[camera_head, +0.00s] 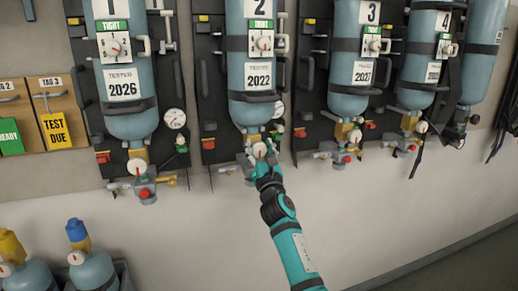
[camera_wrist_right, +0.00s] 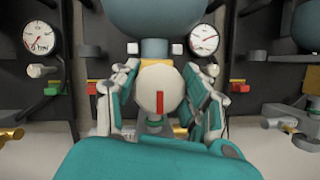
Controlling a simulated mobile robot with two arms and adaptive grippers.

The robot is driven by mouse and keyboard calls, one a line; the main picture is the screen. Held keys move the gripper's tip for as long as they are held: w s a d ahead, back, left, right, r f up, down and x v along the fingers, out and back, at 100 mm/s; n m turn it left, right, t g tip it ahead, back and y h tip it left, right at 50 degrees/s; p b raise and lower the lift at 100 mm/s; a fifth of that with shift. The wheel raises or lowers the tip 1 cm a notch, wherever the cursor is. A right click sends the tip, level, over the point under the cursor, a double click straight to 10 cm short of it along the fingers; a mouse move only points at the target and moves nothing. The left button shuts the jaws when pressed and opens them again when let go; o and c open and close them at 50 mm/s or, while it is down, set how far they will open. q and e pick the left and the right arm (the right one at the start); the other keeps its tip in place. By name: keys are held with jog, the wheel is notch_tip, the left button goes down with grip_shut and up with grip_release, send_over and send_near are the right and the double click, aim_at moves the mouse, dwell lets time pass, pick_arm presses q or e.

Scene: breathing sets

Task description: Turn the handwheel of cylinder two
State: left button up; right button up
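Cylinder two (camera_head: 250,85) is a pale blue upright bottle on a dark backplate, with a "2" label and a "2022" tag. Its handwheel (camera_head: 259,149) is a white round knob at the valve below the bottle. My right gripper (camera_head: 262,162) is at the valve from below. In the wrist view its fingers (camera_wrist_right: 162,98) stand apart on both sides of the handwheel, very close to its rim; firm contact is not clear. My left gripper is not in view.
Cylinder one (camera_head: 129,95) and cylinder three (camera_head: 350,70) hang on either side, with similar valves. A gauge (camera_wrist_right: 203,39) sits right of the valve. The wall at lower right is clear.

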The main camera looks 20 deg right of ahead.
jog(key=c, duration=0.4)
jog(key=shift+c, duration=0.2)
